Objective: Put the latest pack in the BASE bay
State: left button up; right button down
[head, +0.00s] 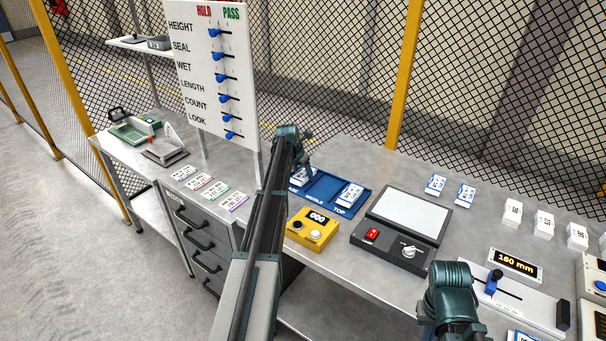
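The blue tray (324,187) lies on the bench, with MIDDLE and TOP lettered on its front edge and the lettering at its left end partly covered by my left arm. A white and blue pack (349,194) lies in the TOP bay. Another white and blue pack (298,180) shows at the tray's left end, partly hidden by my arm. My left gripper (306,171) is low over that left end, at this pack. Its fingers are too small and covered to tell whether they grip. Only a teal joint of my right arm shows at the lower right; its gripper is not seen.
A yellow counter box (312,229) reading 000 and a black-framed scale (408,222) stand in front. Two blue-marked packs (436,184) and several white packs (512,212) lie to the right. A 160 mm gauge (515,265), HOLD/PASS board (214,75) and printed cards (200,182) are around.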

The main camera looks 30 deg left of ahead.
pick_arm(q)
jog(key=shift+o, duration=0.8)
jog(key=shift+r, duration=0.1)
jog(key=shift+r+p, duration=0.2)
jog(key=shift+p, duration=0.15)
jog(key=p+v, duration=1.1)
jog(key=shift+s+r, duration=0.15)
jog(key=shift+r, duration=0.2)
